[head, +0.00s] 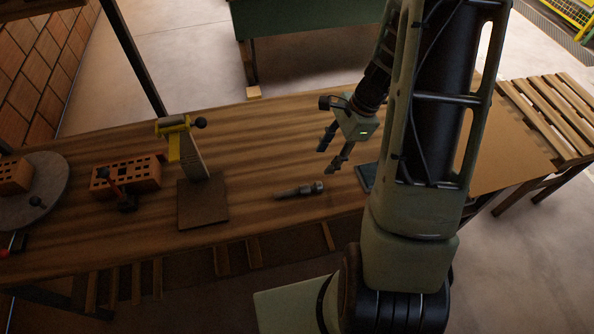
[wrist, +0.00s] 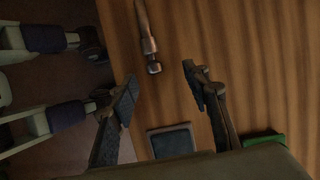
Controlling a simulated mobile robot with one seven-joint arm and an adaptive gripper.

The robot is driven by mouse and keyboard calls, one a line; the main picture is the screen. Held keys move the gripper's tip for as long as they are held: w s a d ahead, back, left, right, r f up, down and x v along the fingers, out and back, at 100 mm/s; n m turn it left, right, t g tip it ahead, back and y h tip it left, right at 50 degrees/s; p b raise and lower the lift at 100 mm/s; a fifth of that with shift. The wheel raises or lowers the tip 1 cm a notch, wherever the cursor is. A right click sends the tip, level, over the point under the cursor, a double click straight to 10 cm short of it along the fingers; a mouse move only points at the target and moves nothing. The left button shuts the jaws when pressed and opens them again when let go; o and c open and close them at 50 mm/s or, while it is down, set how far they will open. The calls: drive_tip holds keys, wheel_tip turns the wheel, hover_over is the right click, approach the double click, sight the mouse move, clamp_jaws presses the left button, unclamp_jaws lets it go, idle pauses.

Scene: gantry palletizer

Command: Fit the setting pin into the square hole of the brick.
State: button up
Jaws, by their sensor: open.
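The setting pin (head: 300,190) is a dark metal pin lying flat on the wooden bench, with a thicker collared end to the right. It also shows in the wrist view (wrist: 148,38), at top centre, its thick end toward my gripper. The brick (head: 127,174) is an orange block with several holes in its top, on the left of the bench; which hole is square is too small to tell. My gripper (head: 328,153) is open and empty, above the bench and apart from the pin. Its two fingers show in the wrist view (wrist: 160,92), with the pin beyond them.
A post with a yellow top (head: 176,125) rises from a brown plate between brick and pin. Another brick (head: 14,177) sits on a round grey disc (head: 48,192). A dark pad (head: 367,177) lies right of the pin.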

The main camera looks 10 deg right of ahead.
sight(303, 187)
drive_tip(key=shift+g+y, duration=0.3)
drive_tip(key=a+f, duration=0.2)
drive_tip(key=s+a+f, duration=0.1)
drive_tip(key=a+f, duration=0.1)
drive_tip(key=f, duration=0.1)
drive_tip(key=shift+s+a, duration=0.15)
drive_tip(key=shift+a, duration=0.1)
drive_tip(key=shift+x, duration=3.15)
drive_tip(key=shift+d, duration=0.25)
drive_tip(key=shift+c, duration=0.4)
clamp_jaws()
